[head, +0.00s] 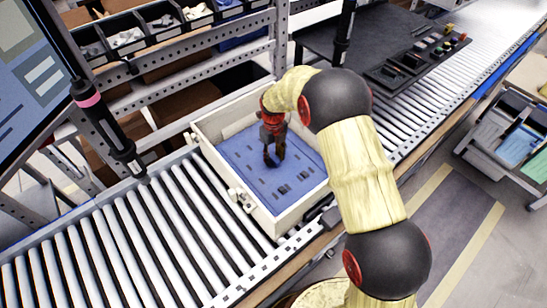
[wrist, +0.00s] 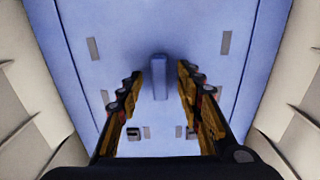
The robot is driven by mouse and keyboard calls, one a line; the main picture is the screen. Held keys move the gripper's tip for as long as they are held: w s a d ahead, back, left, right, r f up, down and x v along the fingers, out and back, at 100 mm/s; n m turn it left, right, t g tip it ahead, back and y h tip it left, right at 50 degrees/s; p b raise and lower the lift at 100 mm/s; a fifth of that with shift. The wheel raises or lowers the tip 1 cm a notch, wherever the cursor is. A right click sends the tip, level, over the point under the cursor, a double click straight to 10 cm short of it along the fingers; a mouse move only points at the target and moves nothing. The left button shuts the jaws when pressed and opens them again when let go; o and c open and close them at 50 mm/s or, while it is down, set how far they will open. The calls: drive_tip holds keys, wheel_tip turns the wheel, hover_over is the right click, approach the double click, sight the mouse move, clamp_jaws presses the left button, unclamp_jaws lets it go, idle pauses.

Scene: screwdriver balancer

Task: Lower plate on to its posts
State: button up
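The blue plate (head: 245,165) lies inside a white crate (head: 298,212) in the head view, with several dark slots in its face. In the wrist view the plate (wrist: 110,25) fills the middle between the crate's pale walls. A narrow upright blue grip (wrist: 159,78) stands at its centre. My gripper (head: 272,161) points down into the crate over the plate. In the wrist view my gripper (wrist: 160,82) is open, one finger to each side of the blue grip, with gaps showing. I cannot tell how high the plate sits. The posts are not visible.
The crate stands on a roller conveyor (head: 130,240). A hanging screwdriver (head: 118,135) is at the left, another (head: 344,30) at the top. A rack with parts bins (head: 125,38) stands behind. A dark tray of small parts (head: 415,60) lies to the right.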

wheel_tip(320, 180, up, 11)
idle(0.3)
drive_tip(key=shift+w, duration=0.1)
wheel_tip(320, 180, up, 12)
drive_tip(key=p, duration=0.8)
drive_tip(key=shift+f, duration=0.1)
